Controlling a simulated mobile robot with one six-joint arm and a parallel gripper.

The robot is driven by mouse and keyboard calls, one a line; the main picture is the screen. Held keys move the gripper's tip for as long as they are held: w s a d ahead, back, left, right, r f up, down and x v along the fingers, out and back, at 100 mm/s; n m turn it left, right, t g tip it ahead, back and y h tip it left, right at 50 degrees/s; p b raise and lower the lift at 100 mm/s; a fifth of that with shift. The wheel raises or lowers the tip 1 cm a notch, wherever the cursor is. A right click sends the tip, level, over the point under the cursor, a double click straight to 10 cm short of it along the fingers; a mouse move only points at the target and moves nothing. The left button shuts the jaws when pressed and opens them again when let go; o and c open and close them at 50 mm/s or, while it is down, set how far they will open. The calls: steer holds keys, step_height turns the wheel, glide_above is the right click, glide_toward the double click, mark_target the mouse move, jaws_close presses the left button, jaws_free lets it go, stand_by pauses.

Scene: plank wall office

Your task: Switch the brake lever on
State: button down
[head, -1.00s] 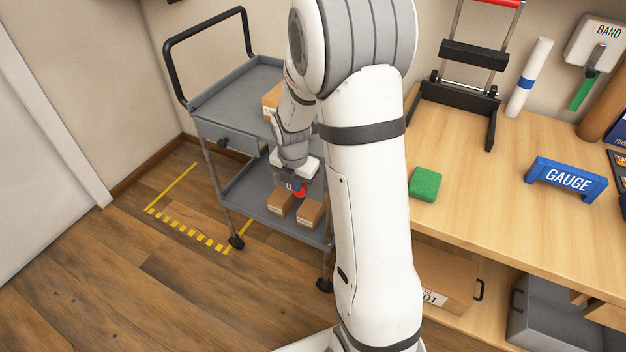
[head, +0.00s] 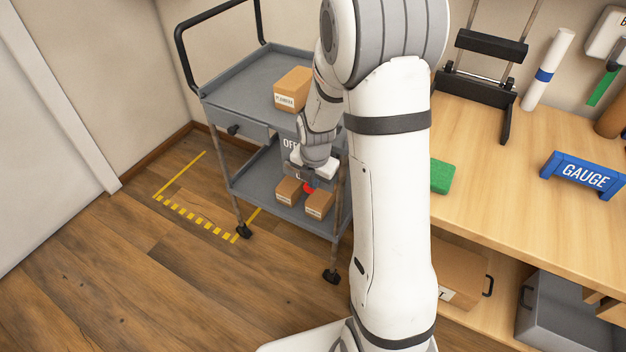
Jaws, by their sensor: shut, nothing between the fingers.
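The grey cart (head: 246,83) stands against the wall at upper left. A grey panel reading "OFF" (head: 290,144) shows on its side, partly covered by my arm. A small red part (head: 309,188), apparently the brake lever's end, shows just below my gripper. My gripper (head: 304,180) is shut, with nothing seen held in it, close to the red part. I cannot tell whether they touch. The rest of the lever and the lower lettering are hidden behind my wrist.
A carton (head: 292,90) sits on the cart's top; two smaller cartons (head: 319,204) are on its lower shelf. The wooden bench (head: 500,180) at right holds a green block (head: 441,176) and a blue gauge (head: 583,175). The floor left of the cart is clear, with yellow markings.

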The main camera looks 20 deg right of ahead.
steer(key=shift+s+a+f, duration=0.1)
steer(key=shift+s+f, duration=0.15)
steer(key=s+d+r+p, duration=0.1)
steer(key=s+r+p, duration=0.1)
steer(key=r, duration=0.5)
steer(key=s+d+r+p, duration=0.1)
steer(key=s+r+p, duration=0.15)
steer(key=r, duration=0.45)
steer(key=s+a+r+m+p, duration=0.2)
steer(key=s+r+m+p, duration=0.3)
steer(key=m, duration=0.8)
steer(key=s+a+r+m+p, duration=0.3)
steer(key=s+r+m+p, duration=0.3)
steer(key=s+r+m, duration=0.5)
step_height(320, 180, up, 4)
steer(key=m, duration=0.2)
steer(key=shift+s+a+m+t, duration=0.15)
steer(key=shift+m+t, duration=0.15)
